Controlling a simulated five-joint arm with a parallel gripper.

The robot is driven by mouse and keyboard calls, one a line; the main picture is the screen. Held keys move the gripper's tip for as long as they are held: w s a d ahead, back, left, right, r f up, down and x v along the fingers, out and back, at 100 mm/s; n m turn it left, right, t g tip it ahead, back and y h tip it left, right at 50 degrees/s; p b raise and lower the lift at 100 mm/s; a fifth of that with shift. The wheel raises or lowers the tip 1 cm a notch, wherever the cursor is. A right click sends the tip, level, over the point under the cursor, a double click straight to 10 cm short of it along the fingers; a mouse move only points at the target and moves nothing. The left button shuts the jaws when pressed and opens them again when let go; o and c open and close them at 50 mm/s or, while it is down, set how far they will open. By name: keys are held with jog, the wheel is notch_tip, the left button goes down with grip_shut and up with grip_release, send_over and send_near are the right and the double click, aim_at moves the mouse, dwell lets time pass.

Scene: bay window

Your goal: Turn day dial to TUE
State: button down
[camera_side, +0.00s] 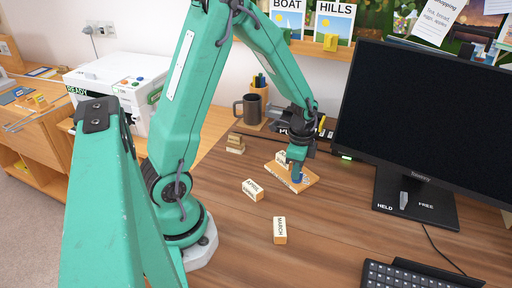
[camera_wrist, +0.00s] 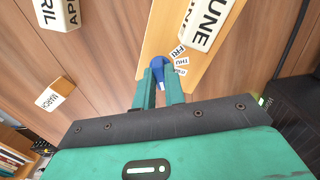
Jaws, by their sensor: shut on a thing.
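A blue day dial knob (camera_wrist: 158,66) stands on a tan wooden board (camera_wrist: 168,14). My gripper (camera_wrist: 160,86) is shut on the knob, with one green finger on each side. Small white day tags lie beside the knob on the board: FRI (camera_wrist: 177,51), THU (camera_wrist: 181,61), and a third tag (camera_wrist: 181,71) whose word is too small to read surely. No TUE tag can be made out. In the side view my gripper (camera_side: 297,160) points down at the board (camera_side: 306,182), and a bit of the blue knob (camera_side: 297,178) shows below it.
A JUNE block (camera_wrist: 209,22) sits on the board. An APRIL block (camera_side: 253,190) and a MARCH block (camera_side: 280,230) lie on the desk. A monitor (camera_side: 425,120) and a keyboard (camera_side: 410,274) are at the right. A dark mug (camera_side: 250,108) stands behind.

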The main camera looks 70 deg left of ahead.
jog(key=shift+n, duration=2.9)
jog(key=c, duration=1.5)
grip_release()
jog(key=shift+o, duration=0.2)
jog(key=shift+r, duration=0.1)
jog(key=shift+r, duration=3.85)
jog(key=shift+d+r, duration=0.1)
